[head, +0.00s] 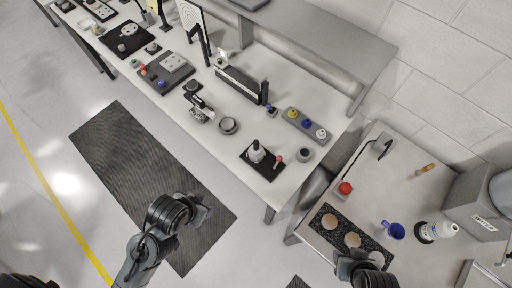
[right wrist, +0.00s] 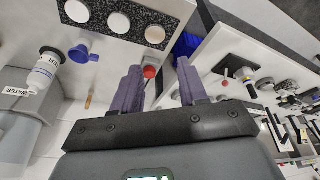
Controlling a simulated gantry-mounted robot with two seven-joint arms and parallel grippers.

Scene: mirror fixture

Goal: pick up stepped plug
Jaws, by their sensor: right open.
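No part is clearly marked as the stepped plug. My right gripper (head: 362,262) is over the side table by the speckled board, away from these pieces. In the right wrist view its fingers (right wrist: 160,70) are apart with nothing held. My left gripper (head: 203,212) is over the floor mat, clear of the bench; its jaws are unclear.
A tray of coloured knobs (head: 306,124) and a long dark fixture (head: 240,84) stand on the workbench. A gap separates the tables.

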